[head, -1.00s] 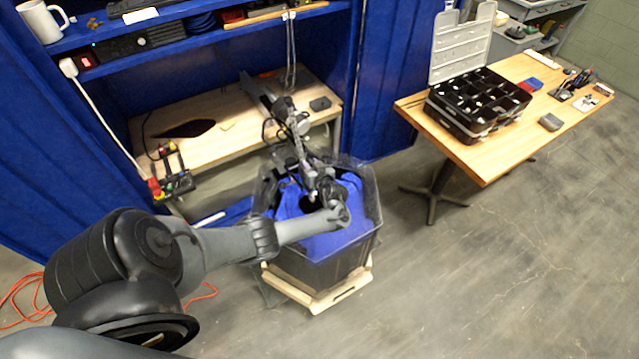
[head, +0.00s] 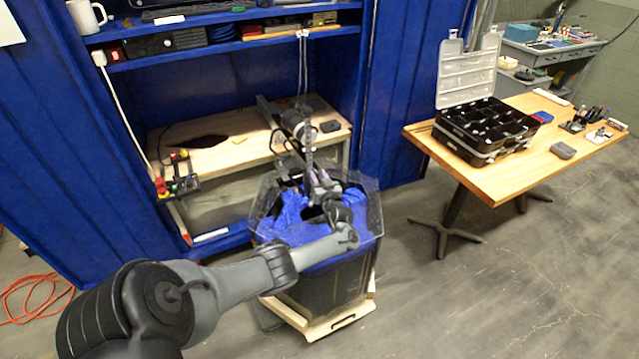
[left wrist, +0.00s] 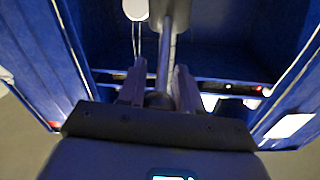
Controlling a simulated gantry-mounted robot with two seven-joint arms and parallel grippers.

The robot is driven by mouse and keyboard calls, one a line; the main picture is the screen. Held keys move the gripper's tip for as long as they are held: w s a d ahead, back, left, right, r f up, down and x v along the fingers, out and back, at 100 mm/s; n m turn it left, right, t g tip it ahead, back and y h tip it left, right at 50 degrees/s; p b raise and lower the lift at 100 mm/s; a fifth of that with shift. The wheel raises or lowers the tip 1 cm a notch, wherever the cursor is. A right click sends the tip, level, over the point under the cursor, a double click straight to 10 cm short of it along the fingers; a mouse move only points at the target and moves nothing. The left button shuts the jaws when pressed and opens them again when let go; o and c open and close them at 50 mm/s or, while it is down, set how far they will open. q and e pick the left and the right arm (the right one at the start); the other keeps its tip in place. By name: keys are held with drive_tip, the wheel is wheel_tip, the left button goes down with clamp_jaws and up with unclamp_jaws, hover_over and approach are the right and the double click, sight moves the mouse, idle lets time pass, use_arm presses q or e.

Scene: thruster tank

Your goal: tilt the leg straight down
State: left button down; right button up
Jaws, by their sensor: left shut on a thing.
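The leg (head: 308,150) is a dark grey shaft with fittings and cables. It slants from the bench edge down toward the tank (head: 312,288), a black bin with a clear upper rim and blue inside. My left gripper (head: 326,192) is over the tank opening at the leg's lower part. In the left wrist view, the two fingers of this gripper (left wrist: 160,90) are shut on a grey shaft of the leg (left wrist: 165,60). The leg's lower end is hidden by my gripper and the tank. My right gripper is not in view.
The tank stands on a pale wooden base (head: 325,322). A wooden bench (head: 215,155) inside a blue cabinet is behind it. A wooden table (head: 490,185) with an open black organizer case (head: 485,128) is at the right. The floor between is clear.

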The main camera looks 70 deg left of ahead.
use_arm(q)
drive_tip(key=shift+s+d+f, duration=0.1)
drive_tip(key=shift+d+f, duration=0.05)
drive_tip(key=shift+f, duration=0.5)
drive_tip(key=c, duration=0.8)
unclamp_jaws()
drive_tip(key=shift+r, duration=0.1)
drive_tip(key=shift+c, duration=0.2)
drive_tip(key=shift+r, duration=0.25)
drive_tip(key=shift+d, duration=0.35)
drive_tip(key=d+p, duration=0.2)
drive_tip(key=d, duration=0.8)
drive_tip(key=shift+f, duration=0.1)
